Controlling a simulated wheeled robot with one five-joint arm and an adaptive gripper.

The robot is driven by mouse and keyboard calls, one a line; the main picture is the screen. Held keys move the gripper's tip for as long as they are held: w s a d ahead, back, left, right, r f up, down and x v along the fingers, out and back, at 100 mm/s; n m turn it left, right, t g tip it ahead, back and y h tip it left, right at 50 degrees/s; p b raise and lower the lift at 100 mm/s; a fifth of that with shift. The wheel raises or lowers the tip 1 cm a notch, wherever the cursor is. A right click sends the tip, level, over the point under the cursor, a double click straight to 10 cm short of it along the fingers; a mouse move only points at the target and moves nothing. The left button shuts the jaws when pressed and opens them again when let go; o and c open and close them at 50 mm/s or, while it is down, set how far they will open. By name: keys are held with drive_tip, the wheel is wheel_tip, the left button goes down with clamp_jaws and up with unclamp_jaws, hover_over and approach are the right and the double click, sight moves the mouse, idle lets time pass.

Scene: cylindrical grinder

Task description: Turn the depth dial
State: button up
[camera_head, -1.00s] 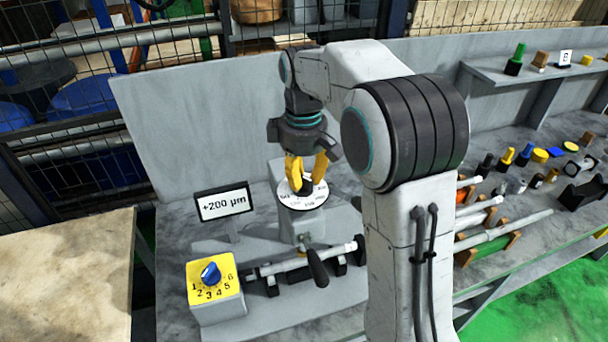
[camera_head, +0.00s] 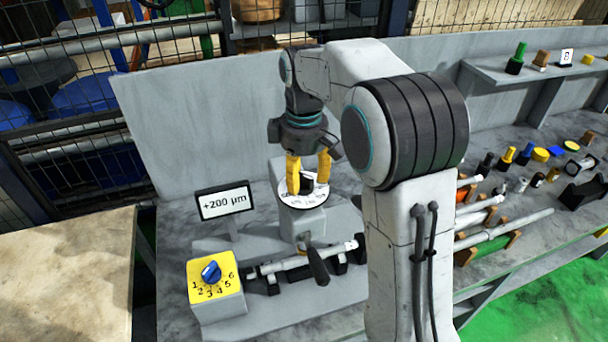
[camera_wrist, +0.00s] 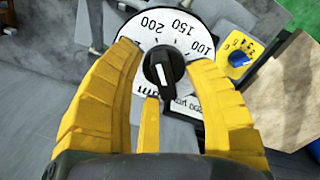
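The depth dial is a round white disc (camera_head: 290,203) with black numbers and a black knob (camera_head: 306,184) at its centre, on a grey block. In the wrist view the knob (camera_wrist: 164,68) bears a white pointer line, and 200, 150 and 100 show on the disc (camera_wrist: 180,30). My gripper (camera_head: 308,190) hangs pointing down over the dial. Its yellow fingers are spread around the knob, with visible gaps in the wrist view (camera_wrist: 165,60), and hold nothing. A display (camera_head: 222,201) left of the dial reads +200 µm.
A yellow box with a blue knob (camera_head: 211,272) and numbers stands at front left. A black-handled lever (camera_head: 317,266) and a light shaft (camera_head: 335,252) lie in front of the dial. A grey back panel (camera_head: 200,130) rises behind. Several small parts fill the bench at right.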

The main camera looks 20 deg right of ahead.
sight(304, 174)
wheel_tip(304, 174, up, 12)
idle(1.0)
idle(0.5)
